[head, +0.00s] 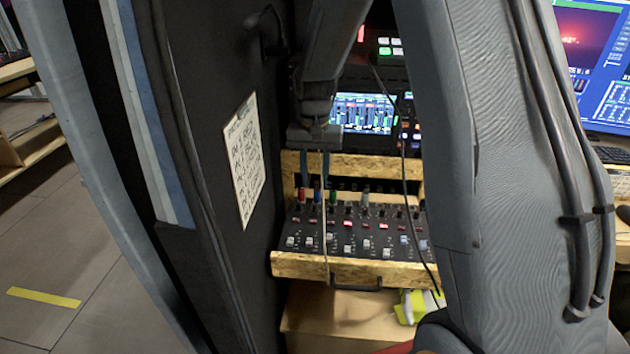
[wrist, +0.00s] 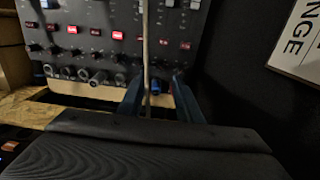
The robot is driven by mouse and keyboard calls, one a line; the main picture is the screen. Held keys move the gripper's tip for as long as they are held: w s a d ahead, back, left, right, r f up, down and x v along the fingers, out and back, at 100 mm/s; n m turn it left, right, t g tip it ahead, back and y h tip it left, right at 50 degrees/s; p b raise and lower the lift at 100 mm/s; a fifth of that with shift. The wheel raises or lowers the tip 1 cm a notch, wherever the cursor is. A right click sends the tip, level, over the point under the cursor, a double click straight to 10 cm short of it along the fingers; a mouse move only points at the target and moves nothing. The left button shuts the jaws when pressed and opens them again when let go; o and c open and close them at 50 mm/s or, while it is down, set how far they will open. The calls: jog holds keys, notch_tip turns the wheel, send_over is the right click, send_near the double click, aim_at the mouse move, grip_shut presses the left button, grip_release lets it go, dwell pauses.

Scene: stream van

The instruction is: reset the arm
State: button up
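My gripper (head: 313,176) hangs in front of a wooden-framed rack, just above the top row of a black mixer panel (head: 345,232). In the wrist view my gripper (wrist: 157,82) has its two blue fingers apart, with a gap on both sides of a blue plug (wrist: 155,87). A pale cable (wrist: 146,45) runs through this gap across the panel. The head view shows the blue plug (head: 317,193) just below the fingers. Whether a finger touches the cable cannot be told.
A dark padded wall with a white printed sheet (head: 244,158) stands close at the left. A lit mixer screen (head: 364,112) is behind the gripper. A dark cable (head: 403,160) hangs at the right. A wooden shelf (head: 345,318) lies below the panel.

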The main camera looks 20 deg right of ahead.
jog(key=shift+s, duration=0.1)
jog(key=s+r+n, duration=0.3)
jog(key=s+n, duration=0.1)
jog(key=s, duration=1.9)
jog(key=shift+t, duration=0.4)
